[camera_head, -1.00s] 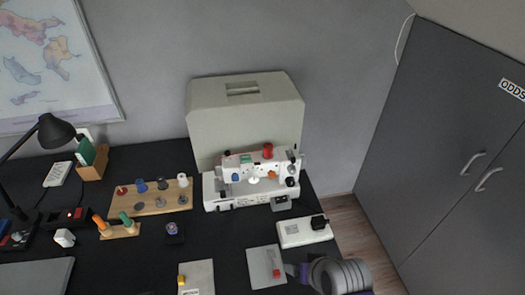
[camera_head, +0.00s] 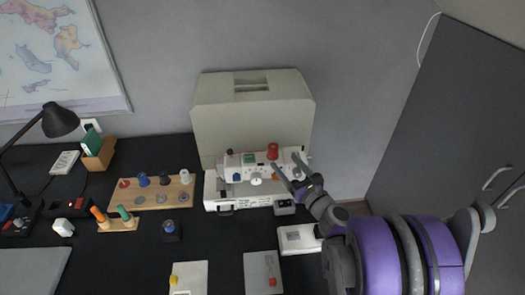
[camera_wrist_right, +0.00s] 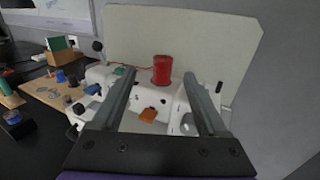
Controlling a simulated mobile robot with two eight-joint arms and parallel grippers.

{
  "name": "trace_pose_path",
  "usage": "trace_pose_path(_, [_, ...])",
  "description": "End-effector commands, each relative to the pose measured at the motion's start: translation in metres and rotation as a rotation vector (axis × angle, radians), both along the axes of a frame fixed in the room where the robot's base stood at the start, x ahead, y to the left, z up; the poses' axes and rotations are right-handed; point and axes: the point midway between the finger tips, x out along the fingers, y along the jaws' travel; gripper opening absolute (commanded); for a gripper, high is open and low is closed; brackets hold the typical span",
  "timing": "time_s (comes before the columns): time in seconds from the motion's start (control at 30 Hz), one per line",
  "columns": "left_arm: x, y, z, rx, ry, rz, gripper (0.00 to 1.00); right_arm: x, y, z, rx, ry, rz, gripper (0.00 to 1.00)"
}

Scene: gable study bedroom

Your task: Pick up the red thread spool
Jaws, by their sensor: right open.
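The red thread spool (camera_head: 273,151) stands upright on top of the white sewing machine (camera_head: 225,190). In the right wrist view the red thread spool (camera_wrist_right: 161,70) shows between and beyond my fingertips, with a red thread running left from it. My right gripper (camera_head: 286,163) is open and empty, at the right part of the machine, just right of the spool in the head view. Its two fingers (camera_wrist_right: 159,76) point toward the spool and are apart from it as far as I can see. My left gripper is not in view.
A beige machine cover (camera_head: 252,112) stands close behind the machine. A wooden board (camera_head: 150,196) with several small spools lies to the left. A white box (camera_head: 297,238) lies under my right arm. Grey cabinet doors (camera_head: 450,130) stand at the right.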

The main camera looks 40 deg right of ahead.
Motion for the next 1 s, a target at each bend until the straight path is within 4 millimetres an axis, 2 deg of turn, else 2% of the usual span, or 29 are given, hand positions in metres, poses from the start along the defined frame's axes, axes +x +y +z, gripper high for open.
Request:
trace_pose_path(0.03, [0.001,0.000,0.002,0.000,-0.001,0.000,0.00,0.010,0.000,0.001,0.000,0.000,0.004,0.77])
trace_pose_path(0.2, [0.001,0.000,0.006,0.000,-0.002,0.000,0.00,0.036,-0.003,0.001,-0.003,0.001,0.005,0.77])
trace_pose_path(0.43, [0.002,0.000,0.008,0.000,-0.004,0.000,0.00,0.053,-0.007,-0.001,-0.005,0.002,0.005,0.77])
trace_pose_path(0.7, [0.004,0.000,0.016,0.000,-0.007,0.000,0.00,0.090,-0.016,-0.004,-0.005,0.003,0.006,0.77])
trace_pose_path(1.0, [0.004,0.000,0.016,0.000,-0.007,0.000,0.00,0.095,-0.016,-0.005,-0.007,0.003,0.005,0.77])
